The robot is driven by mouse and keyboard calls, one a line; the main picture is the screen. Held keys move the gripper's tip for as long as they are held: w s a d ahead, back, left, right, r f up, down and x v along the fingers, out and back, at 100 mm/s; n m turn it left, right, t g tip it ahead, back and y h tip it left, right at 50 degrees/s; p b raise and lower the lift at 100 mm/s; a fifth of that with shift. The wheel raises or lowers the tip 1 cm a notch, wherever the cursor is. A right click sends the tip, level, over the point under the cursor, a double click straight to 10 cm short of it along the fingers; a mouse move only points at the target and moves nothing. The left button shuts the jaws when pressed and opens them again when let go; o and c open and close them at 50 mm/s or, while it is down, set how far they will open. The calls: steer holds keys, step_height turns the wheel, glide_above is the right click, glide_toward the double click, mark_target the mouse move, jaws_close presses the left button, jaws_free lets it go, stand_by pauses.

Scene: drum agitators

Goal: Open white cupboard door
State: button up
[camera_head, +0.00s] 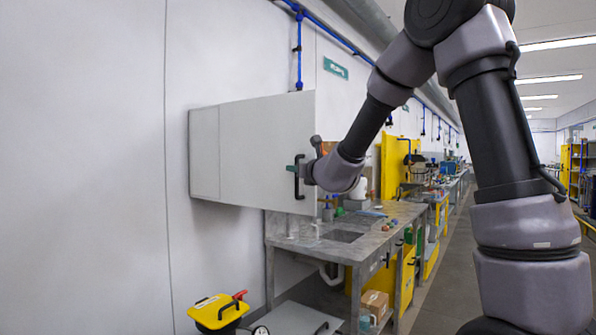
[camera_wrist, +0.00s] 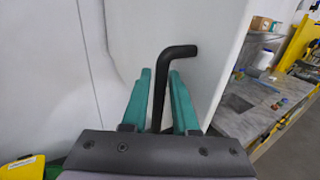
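The white cupboard (camera_head: 205,155) hangs on the wall above the workbench at the left of centre in the head view. Its white door (camera_head: 260,150) carries a black bar handle (camera_head: 297,182) near its right edge. I cannot tell whether the door stands slightly ajar. My gripper (camera_head: 296,168) is at the handle. In the wrist view, the green fingers of my gripper (camera_wrist: 163,88) stand on either side of the black handle (camera_wrist: 159,80). A gap shows between the handle and the right finger, so the fingers are open around it. Contact with the left finger is unclear.
A grey workbench (camera_head: 385,225) with a sink and tools stands below and right of the cupboard. A yellow bin (camera_head: 215,312) with a red handle is at the lower left. Yellow cabinets (camera_head: 395,165) line the wall farther back. The aisle floor (camera_head: 440,295) is clear.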

steer(key=shift+o, duration=0.6)
steer(key=shift+f, duration=0.1)
steer(key=shift+s, duration=0.1)
steer(key=v, duration=1)
steer(key=shift+s+d, duration=0.15)
steer(key=shift+s, duration=0.1)
steer(key=shift+c, duration=0.4)
